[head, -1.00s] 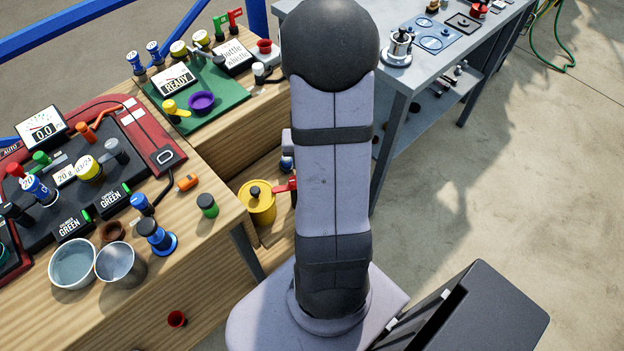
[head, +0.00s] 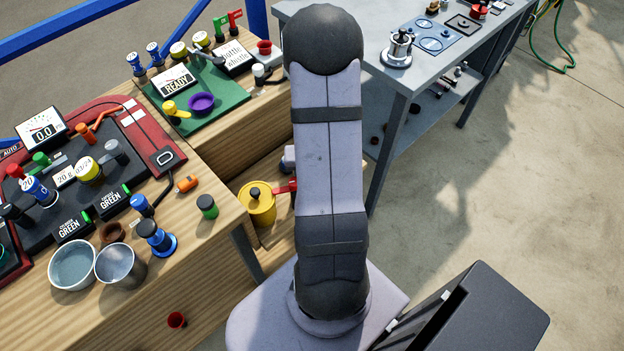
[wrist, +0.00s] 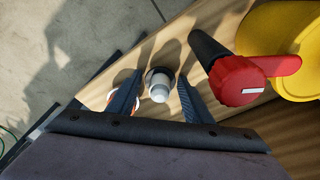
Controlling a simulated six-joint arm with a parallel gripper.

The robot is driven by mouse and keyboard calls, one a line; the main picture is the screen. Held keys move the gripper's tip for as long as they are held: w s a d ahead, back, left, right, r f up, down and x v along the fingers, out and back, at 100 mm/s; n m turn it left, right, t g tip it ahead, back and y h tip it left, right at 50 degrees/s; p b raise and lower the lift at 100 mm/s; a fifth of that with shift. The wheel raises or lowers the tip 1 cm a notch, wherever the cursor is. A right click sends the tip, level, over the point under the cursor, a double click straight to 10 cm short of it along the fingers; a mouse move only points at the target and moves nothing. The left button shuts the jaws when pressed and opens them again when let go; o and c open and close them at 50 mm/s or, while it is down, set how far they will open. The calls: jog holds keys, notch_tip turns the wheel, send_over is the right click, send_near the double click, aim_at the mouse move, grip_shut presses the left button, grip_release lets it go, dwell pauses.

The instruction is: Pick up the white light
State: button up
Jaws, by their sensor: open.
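In the wrist view a white light (wrist: 159,90), a short white cylinder with a dark collar, stands between the two fingers of my gripper (wrist: 158,80). The fingers are open, one on each side, with a gap visible on both sides of it. It rests on or just above a wooden surface; the exact height is unclear. My gripper and this light are hidden behind my arm in the head view.
A red knob (wrist: 240,82) with a black grip and a yellow canister (wrist: 290,45) stand close to the right finger. The canister also shows in the head view (head: 258,208). A red-and-white round piece is partly behind the left finger. A crowded wooden bench (head: 120,315) lies left.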

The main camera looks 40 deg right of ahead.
jog(key=shift+c, duration=0.7)
jog(key=c, duration=0.7)
